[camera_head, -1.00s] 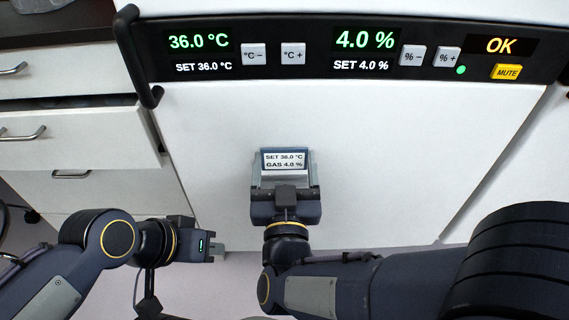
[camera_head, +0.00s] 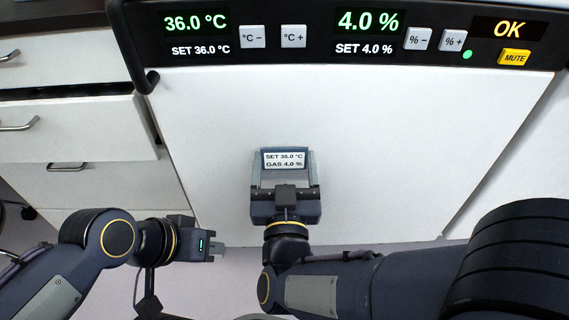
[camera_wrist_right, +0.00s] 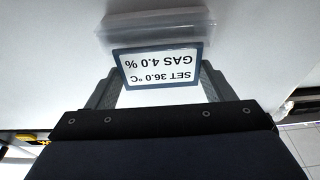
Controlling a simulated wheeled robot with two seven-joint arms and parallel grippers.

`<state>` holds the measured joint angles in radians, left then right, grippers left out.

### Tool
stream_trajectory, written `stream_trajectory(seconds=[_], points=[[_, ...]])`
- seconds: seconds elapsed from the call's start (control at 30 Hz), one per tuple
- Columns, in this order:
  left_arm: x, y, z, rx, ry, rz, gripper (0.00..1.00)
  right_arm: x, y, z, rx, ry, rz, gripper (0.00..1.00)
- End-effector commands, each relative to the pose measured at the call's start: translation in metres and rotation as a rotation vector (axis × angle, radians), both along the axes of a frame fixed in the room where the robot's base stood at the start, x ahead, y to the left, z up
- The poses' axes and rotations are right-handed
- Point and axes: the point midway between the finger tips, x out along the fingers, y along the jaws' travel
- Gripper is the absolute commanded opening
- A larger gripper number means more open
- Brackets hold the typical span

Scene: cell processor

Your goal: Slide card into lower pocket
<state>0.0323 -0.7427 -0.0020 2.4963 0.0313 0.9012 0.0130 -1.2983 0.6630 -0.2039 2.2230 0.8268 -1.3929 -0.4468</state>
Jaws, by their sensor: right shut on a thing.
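The card (camera_head: 285,160) is white with a blue border and reads SET 36.0 °C, GAS 4.0 %. My right gripper (camera_head: 285,172) is shut on it, one finger at each side, in front of the white door. The right wrist view shows the card (camera_wrist_right: 160,65) upside down between the fingers. A clear plastic pocket (camera_wrist_right: 155,32) on the white surface shows just beyond the card's far edge there; I cannot tell whether the two touch. My left gripper (camera_head: 218,247) is low on the left, away from the card; its finger gap is not clear.
A black control panel (camera_head: 320,38) with displays and buttons runs above the white door (camera_head: 400,140). A black handle (camera_head: 140,60) stands out at its left end. White drawers (camera_head: 75,130) are at the left.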

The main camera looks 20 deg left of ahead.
Motion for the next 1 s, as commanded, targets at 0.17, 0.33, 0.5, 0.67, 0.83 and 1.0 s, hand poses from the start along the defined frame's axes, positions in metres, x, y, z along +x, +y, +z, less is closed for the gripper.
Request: stream_trajectory(seconds=[0.17,0.33,0.5,0.67,0.83,1.0], points=[[0.000,0.000,-0.007,0.000,0.000,0.000,0.00,0.000,0.000,-0.006,0.000,0.000,0.000,0.28],[0.000,0.000,-0.007,0.000,0.000,0.000,0.00,0.000,0.000,-0.006,0.000,-0.001,0.000,0.28],[0.000,0.000,-0.007,0.000,0.000,0.000,0.00,0.000,0.000,-0.006,0.000,0.000,0.000,0.28],[0.000,0.000,-0.008,0.000,0.000,0.000,0.00,0.000,0.000,-0.008,0.000,0.000,0.000,0.28],[0.000,0.000,-0.013,0.000,0.000,0.000,0.00,0.000,0.000,-0.012,0.000,0.000,0.000,0.28],[0.000,0.000,-0.017,0.000,0.000,0.000,0.00,0.000,0.000,-0.017,0.000,0.000,0.000,0.28]])
